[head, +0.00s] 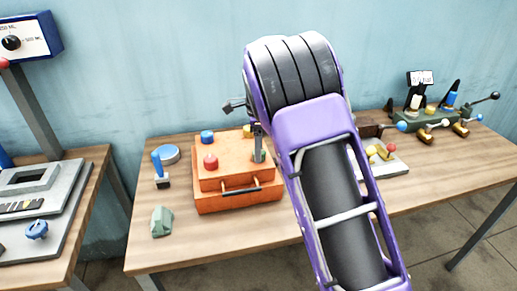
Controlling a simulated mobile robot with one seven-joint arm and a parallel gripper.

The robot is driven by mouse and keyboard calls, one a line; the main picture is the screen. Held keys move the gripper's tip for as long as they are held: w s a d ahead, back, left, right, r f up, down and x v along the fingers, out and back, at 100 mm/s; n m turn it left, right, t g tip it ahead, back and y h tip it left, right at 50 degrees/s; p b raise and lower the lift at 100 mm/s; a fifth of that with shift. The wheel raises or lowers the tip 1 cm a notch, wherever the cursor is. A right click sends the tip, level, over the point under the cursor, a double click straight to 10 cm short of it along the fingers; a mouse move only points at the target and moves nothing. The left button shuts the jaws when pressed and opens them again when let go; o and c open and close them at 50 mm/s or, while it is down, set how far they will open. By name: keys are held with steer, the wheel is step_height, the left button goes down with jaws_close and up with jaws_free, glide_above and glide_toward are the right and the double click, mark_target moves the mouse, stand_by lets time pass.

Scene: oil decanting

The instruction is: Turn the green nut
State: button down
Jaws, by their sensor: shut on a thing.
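An orange box (222,202) with a front handle stands on the wooden table. The green nut (260,157) is on top of the box at its right side, mostly covered by a dark finger. My gripper (258,149) points down from above and is shut on the green nut. The purple arm hides the area just to the right of the box. A red knob (210,162) stands on the front left of the box top.
A blue cap (207,136) is at the box's back left. A blue-handled tool (159,170), a round blue-grey tin (168,154) and a grey-green block (161,222) stand left of the box. A valve rig (432,117) is at the far right. The table's front right is clear.

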steer(key=shift+m, duration=2.3)
steer(key=shift+c, duration=1.5)
jaws_free()
step_height(320, 180, up, 18)
steer(key=shift+f, duration=0.25)
